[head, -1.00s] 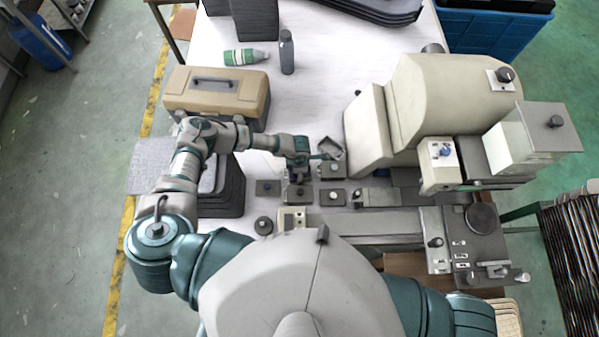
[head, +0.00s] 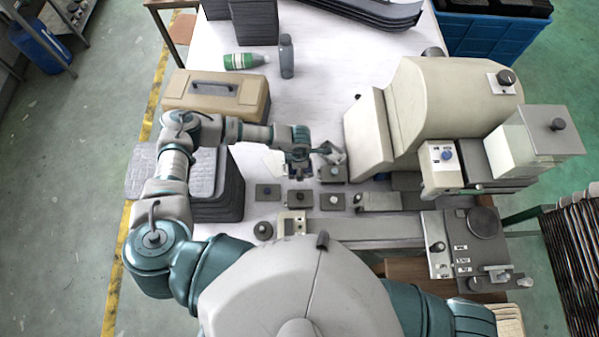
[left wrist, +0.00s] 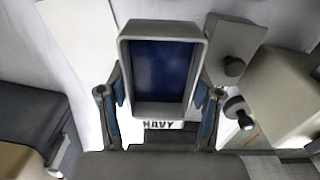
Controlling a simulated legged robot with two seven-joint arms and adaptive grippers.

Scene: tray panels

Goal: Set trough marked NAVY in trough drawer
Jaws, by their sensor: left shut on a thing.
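The trough marked NAVY (left wrist: 165,70) is a grey-rimmed rectangular tray with a dark blue inside, between my left fingers in the left wrist view. A white NAVY label (left wrist: 162,124) shows just below its near edge. My left gripper (head: 299,168) is shut on this trough above the white table in the head view, beside the small knobbed panels. It also shows in the left wrist view (left wrist: 160,92), one finger along each side of the trough. I cannot pick out the trough drawer for certain. My right gripper is not in view.
Several dark knobbed panels (head: 300,199) lie below my left gripper. A beige machine (head: 430,105) stands to the right. A tan toolbox (head: 215,95) and a stack of dark trays (head: 215,185) stand to the left. The table beyond my gripper is clear up to two bottles.

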